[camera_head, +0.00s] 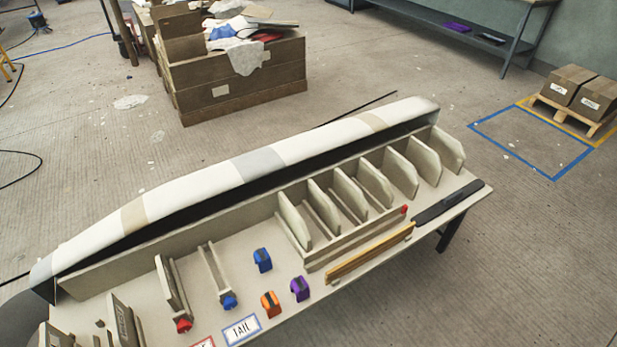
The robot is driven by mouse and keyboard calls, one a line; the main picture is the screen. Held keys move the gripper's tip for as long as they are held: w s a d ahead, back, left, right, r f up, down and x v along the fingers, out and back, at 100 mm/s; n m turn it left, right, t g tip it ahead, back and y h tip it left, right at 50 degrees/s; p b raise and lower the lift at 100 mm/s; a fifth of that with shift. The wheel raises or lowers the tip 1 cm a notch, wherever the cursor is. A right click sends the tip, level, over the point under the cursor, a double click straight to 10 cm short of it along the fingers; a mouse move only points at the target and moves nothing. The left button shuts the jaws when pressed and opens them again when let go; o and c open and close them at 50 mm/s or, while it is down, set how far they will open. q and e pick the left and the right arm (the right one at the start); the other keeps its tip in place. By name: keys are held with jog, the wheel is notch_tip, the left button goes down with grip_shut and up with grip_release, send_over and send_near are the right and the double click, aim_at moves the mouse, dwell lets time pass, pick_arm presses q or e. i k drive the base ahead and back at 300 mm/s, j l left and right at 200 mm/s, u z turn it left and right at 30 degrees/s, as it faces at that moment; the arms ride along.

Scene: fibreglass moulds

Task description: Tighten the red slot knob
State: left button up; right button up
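A red knob (183,325) sits at the near end of an upright slot holder (171,287) on the left part of the workbench (215,325). To its right, a blue knob (229,303) sits at the near end of a similar holder (214,268). A smaller red piece (404,209) shows at the right end of a long rail by the rack. I cannot tell from this view how tight either knob is.
Blue (262,260), orange (270,304) and purple (299,288) blocks stand right of the holders. A rack of upright panels (370,180), a yellow bar (370,252) and a black bar (447,201) lie farther right. A long white mould (200,180) runs behind.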

aim_at(184, 326)
jog(key=u, duration=1.3)
jog(key=z, duration=1.3)
jog(key=u, duration=1.3)
jog(key=j, duration=0.35)
jog(key=i+z, duration=0.05)
